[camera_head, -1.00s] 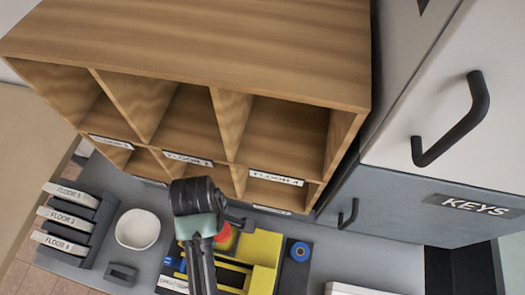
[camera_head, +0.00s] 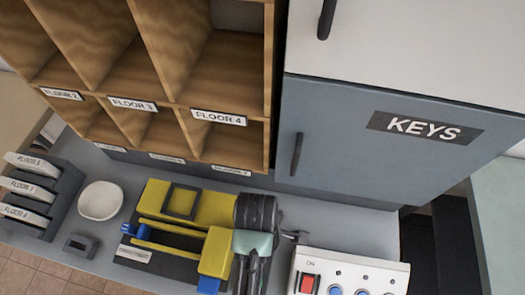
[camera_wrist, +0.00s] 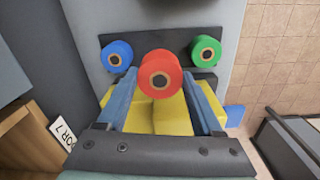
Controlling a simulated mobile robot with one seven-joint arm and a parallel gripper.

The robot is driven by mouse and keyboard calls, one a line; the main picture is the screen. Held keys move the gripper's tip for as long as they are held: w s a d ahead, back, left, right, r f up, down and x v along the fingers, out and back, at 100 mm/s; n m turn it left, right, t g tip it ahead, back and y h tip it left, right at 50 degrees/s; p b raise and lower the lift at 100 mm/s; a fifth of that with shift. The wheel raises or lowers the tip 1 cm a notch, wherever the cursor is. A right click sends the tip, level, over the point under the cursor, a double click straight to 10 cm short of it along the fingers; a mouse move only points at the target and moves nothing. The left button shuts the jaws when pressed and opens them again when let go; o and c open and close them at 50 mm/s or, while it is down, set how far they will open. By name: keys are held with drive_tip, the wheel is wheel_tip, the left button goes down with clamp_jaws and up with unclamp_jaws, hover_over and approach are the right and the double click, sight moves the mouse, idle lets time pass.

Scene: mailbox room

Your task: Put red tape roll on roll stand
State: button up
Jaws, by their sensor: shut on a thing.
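The red tape roll (camera_wrist: 161,75) is between the two blue-grey fingers of my gripper (camera_wrist: 159,80) in the wrist view, its round end with a tan core facing the camera. My gripper is shut on it. Behind it is the dark roll stand (camera_wrist: 185,42), with a blue roll (camera_wrist: 117,56) at its left and a green roll (camera_wrist: 206,51) at its right. The red roll overlaps the stand's middle in the picture; I cannot tell whether they touch. In the head view my wrist hides the red roll and the stand.
A yellow device (camera_head: 205,205) lies left of my wrist. A white panel (camera_head: 345,268) with a red switch is at the right. The wooden pigeonhole shelf (camera_head: 185,106) and the grey KEYS cabinet (camera_head: 345,150) stand behind. A white bowl (camera_head: 100,200) is at the left.

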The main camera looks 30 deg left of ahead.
wheel_tip(320, 180, down, 5)
drive_tip(key=shift+a, duration=0.1)
drive_tip(key=shift+f, duration=2)
drive_tip(key=shift+f, duration=0.15)
drive_tip(key=o, duration=1.4)
wheel_tip(320, 180, up, 12)
drive_tip(key=shift+r+p, duration=0.2)
drive_tip(key=shift+p, duration=0.1)
